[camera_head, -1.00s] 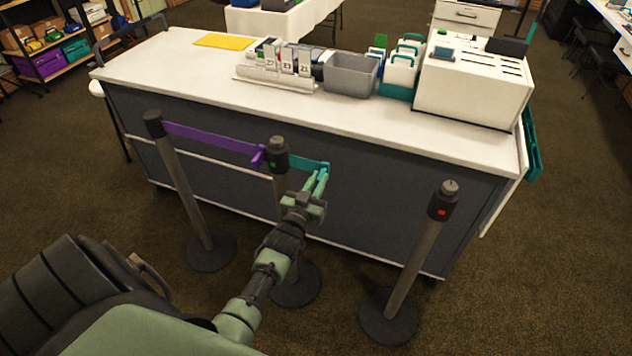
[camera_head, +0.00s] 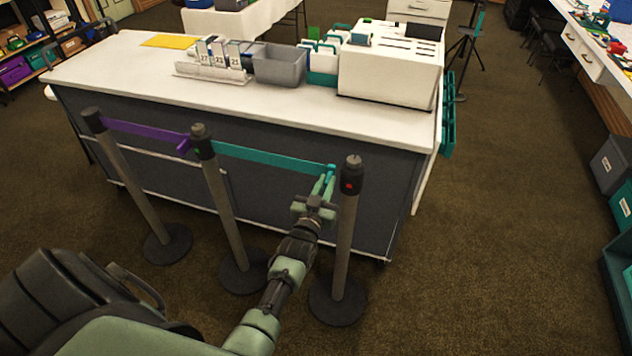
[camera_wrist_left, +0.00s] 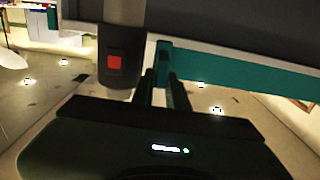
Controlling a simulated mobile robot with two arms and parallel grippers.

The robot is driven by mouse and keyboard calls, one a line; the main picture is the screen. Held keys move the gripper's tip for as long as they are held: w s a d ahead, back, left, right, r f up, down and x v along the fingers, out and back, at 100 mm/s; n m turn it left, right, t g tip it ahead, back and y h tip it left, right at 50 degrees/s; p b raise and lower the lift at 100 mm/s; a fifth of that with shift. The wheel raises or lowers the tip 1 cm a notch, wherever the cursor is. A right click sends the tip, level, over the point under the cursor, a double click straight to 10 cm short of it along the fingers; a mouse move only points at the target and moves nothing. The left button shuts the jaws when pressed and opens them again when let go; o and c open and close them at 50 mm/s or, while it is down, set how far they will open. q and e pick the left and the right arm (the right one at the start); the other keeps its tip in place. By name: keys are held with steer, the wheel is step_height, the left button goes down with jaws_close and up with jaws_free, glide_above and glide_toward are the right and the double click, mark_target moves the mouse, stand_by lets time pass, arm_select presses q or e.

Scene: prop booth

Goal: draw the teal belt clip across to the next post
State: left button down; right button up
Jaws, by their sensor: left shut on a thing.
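My left gripper (camera_head: 324,188) is shut on the teal belt clip (camera_head: 331,170) at the end of the teal belt (camera_head: 270,158). The belt runs taut from the middle post (camera_head: 203,145) to my gripper. The clip is just left of the right post (camera_head: 350,180), which has a red square on its dark head. In the left wrist view, the teal clip (camera_wrist_left: 163,62) sits at my fingertips, and the post's red square (camera_wrist_left: 114,62) is close to its left, with a small gap between. My right gripper is not in view.
A purple belt (camera_head: 145,130) joins the left post (camera_head: 93,122) to the middle post. Behind the posts stands a white-topped counter (camera_head: 130,75) with a grey bin (camera_head: 279,66) and a white box (camera_head: 390,72).

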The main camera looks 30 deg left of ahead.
arm_select(q)
steer(key=shift+d+f, duration=0.15)
steer(key=shift+d, duration=0.3)
steer(key=c, duration=1.7)
jaws_free()
steer(key=shift+a, duration=0.1)
steer(key=v, duration=0.7)
steer(key=shift+s+b, duration=0.35)
steer(key=shift+d, duration=0.2)
